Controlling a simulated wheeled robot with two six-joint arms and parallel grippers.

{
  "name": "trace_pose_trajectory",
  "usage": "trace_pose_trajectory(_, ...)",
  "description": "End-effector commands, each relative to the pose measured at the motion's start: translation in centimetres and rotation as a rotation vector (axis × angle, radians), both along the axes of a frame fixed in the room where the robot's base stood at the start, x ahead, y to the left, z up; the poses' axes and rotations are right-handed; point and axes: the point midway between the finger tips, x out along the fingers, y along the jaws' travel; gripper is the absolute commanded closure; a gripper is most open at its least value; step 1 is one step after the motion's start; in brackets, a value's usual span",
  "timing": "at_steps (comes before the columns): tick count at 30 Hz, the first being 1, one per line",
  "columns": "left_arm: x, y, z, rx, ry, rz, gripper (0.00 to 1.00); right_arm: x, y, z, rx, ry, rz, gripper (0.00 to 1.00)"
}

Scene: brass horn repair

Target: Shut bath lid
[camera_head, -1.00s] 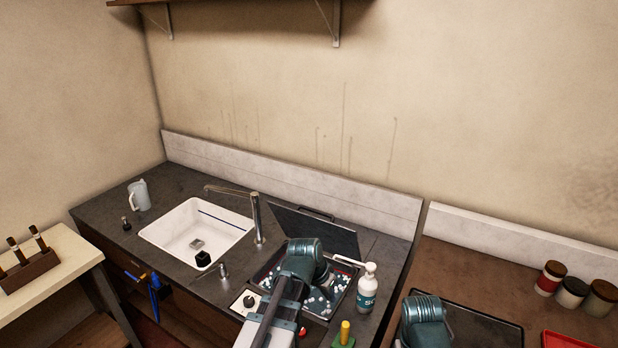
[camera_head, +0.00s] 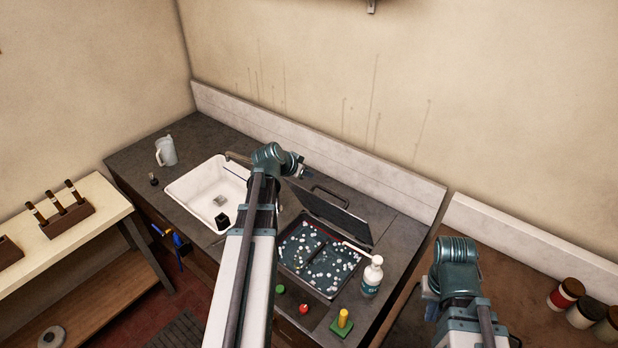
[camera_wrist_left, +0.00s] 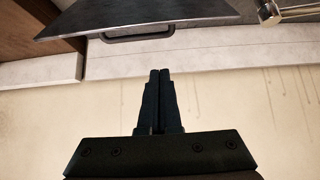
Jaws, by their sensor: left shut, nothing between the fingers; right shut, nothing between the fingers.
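The bath (camera_head: 312,262) is a dark basin set in the counter, with many small white pellets on its surface. Its dark lid (camera_head: 328,216) stands tilted open at the back edge, with a handle (camera_head: 331,194) along its upper edge. My left gripper (camera_head: 303,172) is above the counter behind the sink, up and left of the lid handle. In the left wrist view, its two fingers (camera_wrist_left: 160,75) are together and empty, with the lid (camera_wrist_left: 140,18) and handle (camera_wrist_left: 138,35) beyond them. My right gripper is at the lower right, its fingers hidden behind its wrist.
A white sink (camera_head: 190,188) with a tap is to the left. A green block with a yellow peg (camera_head: 342,322) is at the front. A low backsplash (camera_head: 400,190) runs behind the lid.

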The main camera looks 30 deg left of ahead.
Motion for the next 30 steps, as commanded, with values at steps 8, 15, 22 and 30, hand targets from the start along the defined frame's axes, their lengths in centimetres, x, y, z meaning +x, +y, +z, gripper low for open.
trace_pose_trajectory(8, 2.9, -0.3, -3.4, 0.0, 0.001, -0.003, 1.0, 0.1, 0.0, -3.4, -0.001, 0.0, 0.016, 1.0)
trace_pose_trajectory(15, 6.2, -0.8, -6.9, -0.001, 0.0, -0.002, 1.0, 0.1, 0.0, -6.9, 0.0, -0.002, 0.018, 1.0)
trace_pose_trajectory(22, 3.3, -0.6, -8.2, -0.001, 0.001, 0.002, 1.0, 0.1, 0.0, -8.2, -0.001, -0.002, 0.016, 1.0)
trace_pose_trajectory(30, 2.7, -0.4, -8.3, -0.001, 0.001, -0.001, 1.0, 0.1, 0.0, -8.3, 0.0, -0.003, 0.016, 1.0)
